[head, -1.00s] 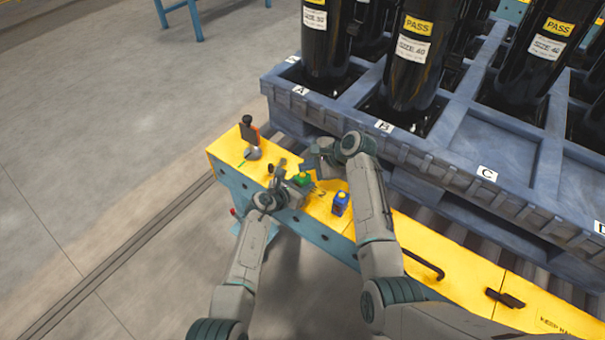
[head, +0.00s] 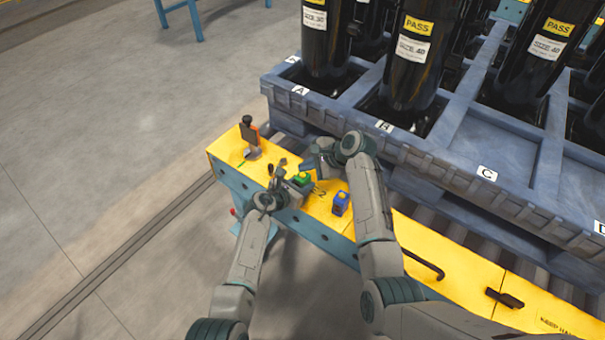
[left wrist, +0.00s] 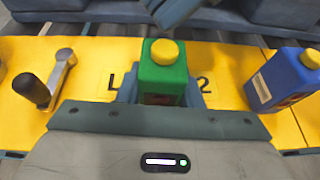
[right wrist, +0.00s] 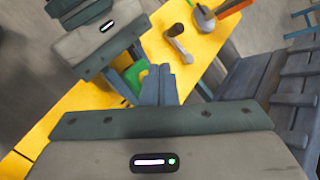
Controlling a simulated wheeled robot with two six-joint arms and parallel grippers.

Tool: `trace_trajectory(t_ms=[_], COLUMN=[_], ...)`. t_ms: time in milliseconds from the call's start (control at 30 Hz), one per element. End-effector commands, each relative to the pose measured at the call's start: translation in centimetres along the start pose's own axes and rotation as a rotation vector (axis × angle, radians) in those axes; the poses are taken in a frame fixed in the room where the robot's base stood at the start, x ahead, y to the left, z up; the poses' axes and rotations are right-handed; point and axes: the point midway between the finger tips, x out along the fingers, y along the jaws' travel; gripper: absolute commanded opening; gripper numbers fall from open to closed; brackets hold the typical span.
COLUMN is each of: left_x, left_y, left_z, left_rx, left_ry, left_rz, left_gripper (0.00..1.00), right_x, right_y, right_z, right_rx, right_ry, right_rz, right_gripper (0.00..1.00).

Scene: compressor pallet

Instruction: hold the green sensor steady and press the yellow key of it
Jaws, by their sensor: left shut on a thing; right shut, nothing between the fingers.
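The green sensor (left wrist: 164,79) stands upright on the yellow bench top, with its round yellow key (left wrist: 164,52) on top. It also shows in the head view (head: 302,180). My left gripper (left wrist: 160,98) is shut on the sensor's body from the near side. My right gripper (right wrist: 158,84) is shut and empty. In the right wrist view its closed fingertips are beside the green sensor (right wrist: 134,74) and hide part of it, including most of the key. In the head view the right gripper is just beyond the sensor; I cannot tell whether it touches.
A blue sensor (left wrist: 288,80) with a yellow key stands to the right on the yellow bench (head: 320,210). A lever (left wrist: 62,70) and black knob stand to the left. A blue pallet (head: 420,155) with black compressors lies behind, close to my right arm.

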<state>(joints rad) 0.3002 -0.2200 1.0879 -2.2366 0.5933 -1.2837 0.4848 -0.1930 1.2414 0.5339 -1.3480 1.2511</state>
Motion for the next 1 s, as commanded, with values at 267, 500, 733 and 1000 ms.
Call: trace_trajectory(t_ms=[267,500,733,1000], left_x=[0.00,0.00,0.00,0.00], left_y=[0.00,0.00,0.00,0.00], left_z=[0.00,-0.01,0.00,-0.01], left_rx=[0.000,0.000,0.000,0.000], left_ry=[0.000,0.000,0.000,0.000], left_rz=[0.000,0.000,0.000,0.000], left_gripper=[0.07,0.07,0.07,0.07], right_x=[0.00,0.42,0.57,0.61], right_y=[0.00,0.33,0.44,0.47], right_z=[0.00,-0.31,-0.42,-0.45], right_rx=[0.000,0.001,0.000,0.000], right_ry=[0.000,0.000,0.000,0.000], right_rz=[0.000,0.001,0.000,0.000], right_gripper=[0.00,0.00,0.00,0.00])
